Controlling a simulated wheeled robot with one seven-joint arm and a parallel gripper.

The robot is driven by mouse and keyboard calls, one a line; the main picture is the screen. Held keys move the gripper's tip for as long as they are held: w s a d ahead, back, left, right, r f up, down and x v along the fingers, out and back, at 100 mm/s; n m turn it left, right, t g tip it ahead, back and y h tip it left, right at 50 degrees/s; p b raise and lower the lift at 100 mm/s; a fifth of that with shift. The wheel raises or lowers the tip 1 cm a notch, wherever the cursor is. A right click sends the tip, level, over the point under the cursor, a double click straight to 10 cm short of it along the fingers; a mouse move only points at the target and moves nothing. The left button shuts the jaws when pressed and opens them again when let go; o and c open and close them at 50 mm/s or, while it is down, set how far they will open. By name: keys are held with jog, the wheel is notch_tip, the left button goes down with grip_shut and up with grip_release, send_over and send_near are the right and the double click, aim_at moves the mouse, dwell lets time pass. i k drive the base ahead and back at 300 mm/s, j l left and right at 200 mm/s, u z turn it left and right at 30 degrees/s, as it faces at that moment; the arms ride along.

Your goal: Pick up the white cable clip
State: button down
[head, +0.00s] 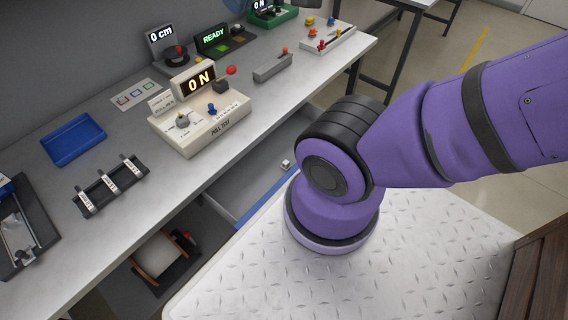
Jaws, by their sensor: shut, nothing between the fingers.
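A small white piece with a dark spot (286,165) sits on a grey surface below the bench's front edge, just left of my arm. It may be the white cable clip, but it is too small to be sure. A black rack (111,187) on the bench holds upright white pieces with dark markings; I cannot tell whether these are clips or labels. My purple arm fills the right side and runs out of the picture. My gripper is not in view.
The pull test box (200,121) reads 0 N on the bench. An empty blue tray (73,139) lies behind the rack. A grey slotted block (273,67) stands farther along. Bare bench lies between rack and pull test box. An orange-ended spool (166,258) sits below the bench.

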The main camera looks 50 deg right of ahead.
aim_at(286, 164)
jog(key=k+l+z, duration=0.15)
jog(key=l, duration=0.25)
jog(key=k+l+z, duration=0.2)
jog(key=l, duration=0.2)
jog(key=k+l+z, duration=0.15)
jog(key=l, duration=0.25)
jog(key=i, duration=0.05)
